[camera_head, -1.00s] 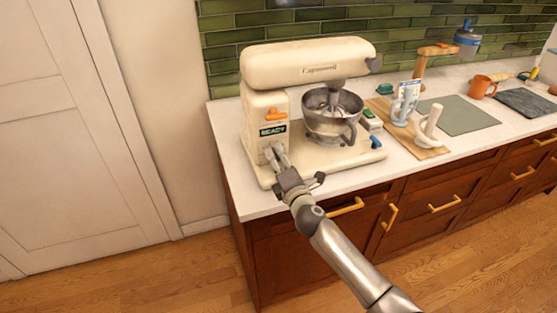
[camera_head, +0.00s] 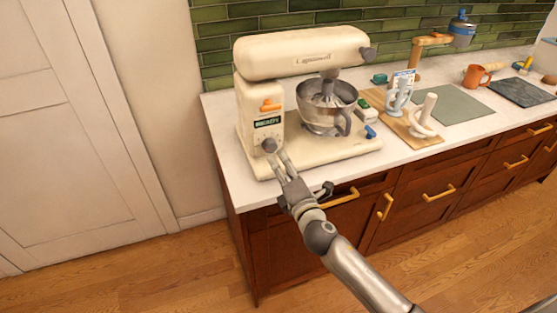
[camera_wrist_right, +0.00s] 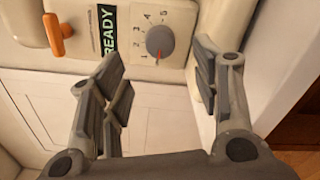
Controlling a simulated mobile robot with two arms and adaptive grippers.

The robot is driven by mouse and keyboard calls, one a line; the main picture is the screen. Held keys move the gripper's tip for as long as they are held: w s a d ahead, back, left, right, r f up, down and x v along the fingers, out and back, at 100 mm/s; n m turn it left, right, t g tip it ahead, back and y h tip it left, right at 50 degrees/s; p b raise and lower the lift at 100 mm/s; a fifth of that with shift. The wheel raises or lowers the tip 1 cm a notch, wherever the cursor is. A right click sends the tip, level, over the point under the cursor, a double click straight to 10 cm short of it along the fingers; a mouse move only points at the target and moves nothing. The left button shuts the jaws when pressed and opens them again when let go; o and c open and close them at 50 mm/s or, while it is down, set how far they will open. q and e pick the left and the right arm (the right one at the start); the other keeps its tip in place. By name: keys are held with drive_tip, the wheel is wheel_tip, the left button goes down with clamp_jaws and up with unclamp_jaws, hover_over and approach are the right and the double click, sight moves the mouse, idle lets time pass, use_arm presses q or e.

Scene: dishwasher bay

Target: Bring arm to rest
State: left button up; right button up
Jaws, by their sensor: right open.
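My right gripper (camera_head: 279,161) is open and empty in front of the cream stand mixer (camera_head: 305,55), just short of its grey dial. In the right wrist view the gripper's fingers (camera_wrist_right: 165,85) stand apart with nothing between them. The dial (camera_wrist_right: 160,41) shows beyond them, with numbers around it and a red mark. A green "READY" label (camera_wrist_right: 107,30) and an orange lever (camera_wrist_right: 58,35) sit beside it. The steel bowl (camera_head: 326,108) stands under the mixer head with a whisk in it. My left gripper is not in view.
The white counter (camera_head: 225,128) ends in a front edge below my right gripper. A wooden board (camera_head: 425,141) with a white mortar, a green mat (camera_head: 462,105), an orange mug (camera_head: 475,76) and a dark slab (camera_head: 521,91) lie to the right. The wooden floor in front is clear.

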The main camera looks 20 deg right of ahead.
drive_tip(key=shift+s+r, duration=0.1)
drive_tip(key=shift+s, duration=0.25)
drive_tip(key=s+d+f+m+g+h, duration=0.2)
drive_tip(key=s+f+m+g, duration=0.25)
drive_tip(key=s+m, duration=0.3)
drive_tip(key=s+d+f+m+g+h, duration=0.1)
drive_tip(key=s+d+f+m+g, duration=0.2)
drive_tip(key=s+f+m, duration=0.35)
drive_tip(key=s+a+f+m+g+y, duration=0.1)
drive_tip(key=s+a+f+m+g, duration=0.2)
drive_tip(key=s, duration=0.7)
drive_tip(key=s+a+m+g+y, duration=0.2)
drive_tip(key=s+m+g, duration=0.15)
drive_tip(key=s, duration=0.65)
wheel_tip(320, 180, down, 27)
drive_tip(key=s+g, duration=0.2)
drive_tip(key=s+d+f+g, duration=0.1)
drive_tip(key=s+d+f, duration=0.2)
drive_tip(key=s+f, duration=1.1)
drive_tip(key=shift+s+d+f+n+h, duration=0.15)
drive_tip(key=shift+s+f+n+h, duration=0.2)
drive_tip(key=shift+s, duration=0.75)
